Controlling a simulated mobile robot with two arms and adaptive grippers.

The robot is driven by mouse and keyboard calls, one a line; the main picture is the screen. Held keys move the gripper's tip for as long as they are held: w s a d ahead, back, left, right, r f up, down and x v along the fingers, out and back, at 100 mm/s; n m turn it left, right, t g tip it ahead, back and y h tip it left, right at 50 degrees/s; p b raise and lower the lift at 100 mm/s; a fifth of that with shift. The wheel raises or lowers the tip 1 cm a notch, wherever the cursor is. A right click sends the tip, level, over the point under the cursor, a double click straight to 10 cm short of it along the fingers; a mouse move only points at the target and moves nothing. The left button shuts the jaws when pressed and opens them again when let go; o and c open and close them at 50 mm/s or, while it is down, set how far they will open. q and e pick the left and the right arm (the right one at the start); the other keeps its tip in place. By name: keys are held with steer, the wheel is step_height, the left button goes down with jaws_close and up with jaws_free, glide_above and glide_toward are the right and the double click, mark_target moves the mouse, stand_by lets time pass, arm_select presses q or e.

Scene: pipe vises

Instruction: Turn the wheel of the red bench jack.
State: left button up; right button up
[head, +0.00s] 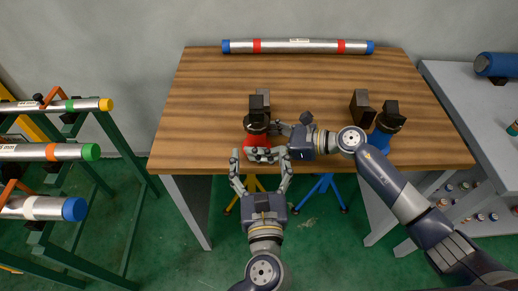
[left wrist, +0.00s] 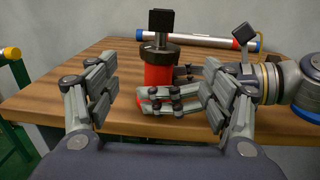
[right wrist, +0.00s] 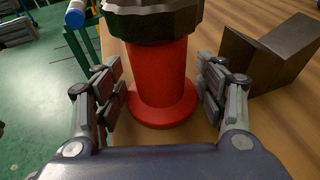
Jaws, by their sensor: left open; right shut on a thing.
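The red bench jack (head: 254,141) stands at the table's front edge, upright, with a dark wheel (head: 257,123) and a black block-shaped head on top. My right gripper (right wrist: 162,78) reaches in from the right and is shut on the jack's red body below the wheel (right wrist: 155,20). In the left wrist view its fingers cross the front of the red body (left wrist: 158,75). My left gripper (head: 259,156) is open in front of the jack, its fingers spread to either side and apart from it. The rear of the jack is hidden.
A blue jack (head: 380,139) stands to the right at the table edge, with a dark angled block (head: 361,106) behind it. A silver pipe (head: 298,46) lies along the table's back. A pipe rack (head: 62,152) stands left.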

arm_select(q)
step_height(320, 180, up, 17)
steer(key=w+d+n+g+h, duration=0.15)
steer(key=n+g+h, duration=0.25)
steer(key=n+h, duration=2.5)
steer(key=w+a+f+m+g+y, duration=0.35)
steer(key=a+f+y, duration=0.25)
steer(key=f, duration=0.2)
steer(key=w+a+f+m+g+y, duration=0.3)
steer(key=a+f+m+g+y, duration=0.15)
steer(key=a+f, duration=0.35)
steer(key=shift+n+y, duration=0.3)
steer(key=shift+y, duration=0.05)
steer(key=x, duration=1.2)
steer(key=shift+d+f, duration=0.3)
steer(key=shift+d, duration=0.05)
steer(key=c, duration=1.1)
